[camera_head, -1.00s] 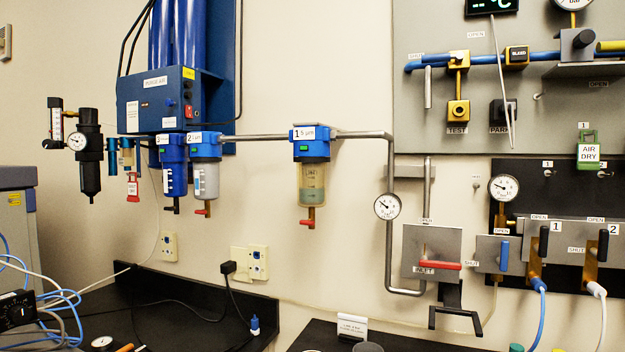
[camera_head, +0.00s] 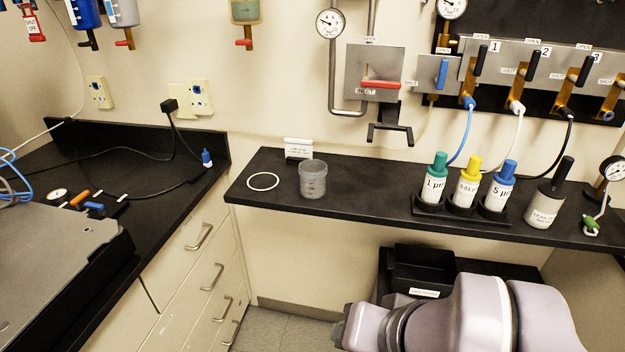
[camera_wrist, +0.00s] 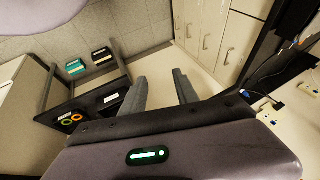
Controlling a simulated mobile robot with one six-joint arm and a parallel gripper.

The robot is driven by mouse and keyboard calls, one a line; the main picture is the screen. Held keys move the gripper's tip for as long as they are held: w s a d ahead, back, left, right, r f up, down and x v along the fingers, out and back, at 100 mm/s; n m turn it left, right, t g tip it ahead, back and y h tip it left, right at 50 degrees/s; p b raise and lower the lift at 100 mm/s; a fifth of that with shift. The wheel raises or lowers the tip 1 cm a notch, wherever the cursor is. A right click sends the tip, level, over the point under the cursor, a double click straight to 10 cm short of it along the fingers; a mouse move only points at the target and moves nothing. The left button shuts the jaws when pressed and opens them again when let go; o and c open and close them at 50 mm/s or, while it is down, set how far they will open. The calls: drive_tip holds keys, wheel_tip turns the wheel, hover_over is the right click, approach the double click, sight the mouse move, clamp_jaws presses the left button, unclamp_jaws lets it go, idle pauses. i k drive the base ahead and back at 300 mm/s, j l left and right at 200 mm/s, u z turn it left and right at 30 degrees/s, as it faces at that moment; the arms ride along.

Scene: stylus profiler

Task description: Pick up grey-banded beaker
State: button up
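A small translucent grey beaker (camera_head: 313,180) stands upright on the black wall shelf (camera_head: 370,195) in the head view, beside a white sign. It looks grey over most of its wall, and a separate band is hard to make out. No other beaker shows on this shelf. My gripper (camera_wrist: 160,77) shows in the wrist view with its two fingers apart and nothing between them. It points toward floor and drawer fronts, away from the beaker, which is not in the wrist view. In the head view only my arm shows at the lower right; the fingers are out of frame.
A white ring (camera_head: 263,181) lies left of the beaker and a white sign (camera_head: 298,149) stands behind it. Several bottles, such as the green-capped one (camera_head: 435,178), stand to the right. A black bracket (camera_head: 390,130) juts from the wall above. Shelf between beaker and bottles is clear.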

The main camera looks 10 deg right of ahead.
sight(313, 179)
drive_tip(key=i+j+z, duration=0.2)
drive_tip(key=i+j, duration=0.15)
drive_tip(key=i+j+z, duration=0.45)
drive_tip(key=i+j, duration=0.15)
drive_tip(key=j, duration=0.25)
